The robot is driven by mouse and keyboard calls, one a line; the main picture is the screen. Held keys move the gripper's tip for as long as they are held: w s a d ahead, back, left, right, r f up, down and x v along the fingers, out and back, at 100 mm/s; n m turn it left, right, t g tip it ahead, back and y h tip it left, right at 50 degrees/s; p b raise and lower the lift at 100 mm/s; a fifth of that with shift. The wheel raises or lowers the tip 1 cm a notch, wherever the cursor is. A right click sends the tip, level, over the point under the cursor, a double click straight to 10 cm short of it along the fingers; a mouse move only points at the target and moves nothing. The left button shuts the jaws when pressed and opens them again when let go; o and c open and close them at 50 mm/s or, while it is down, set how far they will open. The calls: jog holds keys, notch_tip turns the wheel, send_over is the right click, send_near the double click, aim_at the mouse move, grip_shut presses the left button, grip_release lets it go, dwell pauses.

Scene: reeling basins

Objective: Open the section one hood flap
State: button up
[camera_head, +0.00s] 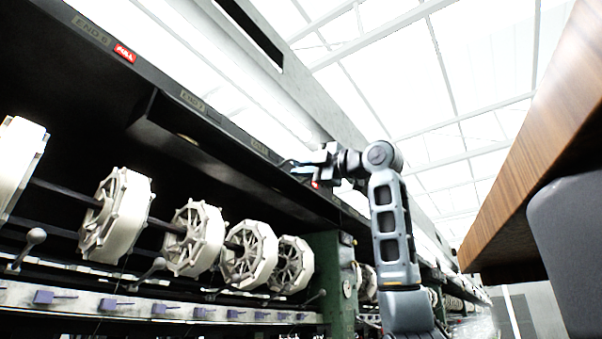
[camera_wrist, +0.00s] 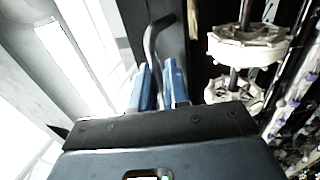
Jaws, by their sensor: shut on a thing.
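My gripper (camera_head: 303,168) is raised at the lower edge of the long dark hood. In the wrist view its blue fingers (camera_wrist: 160,82) are closed around a dark curved handle (camera_wrist: 154,42), which stands out from a dark panel edge. The hood flap (camera_head: 272,152) beside my gripper is black with a small label that I cannot read, so its section number is unclear. The flap's far side is hidden behind my gripper and arm.
A green post (camera_head: 330,262) stands behind my arm. A wooden panel (camera_head: 535,140) juts in at right.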

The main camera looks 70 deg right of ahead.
jog(key=shift+s+a+r, duration=0.1)
jog(key=shift+s+r, duration=0.1)
jog(key=shift+r, duration=1.4)
jog(key=shift+w+r, duration=0.25)
jog(key=shift+r, duration=0.7)
jog(key=o, duration=0.5)
jog(key=shift+o, duration=0.2)
jog(key=b+v, duration=0.3)
jog(key=v, duration=1.1)
jog(key=shift+b, duration=0.4)
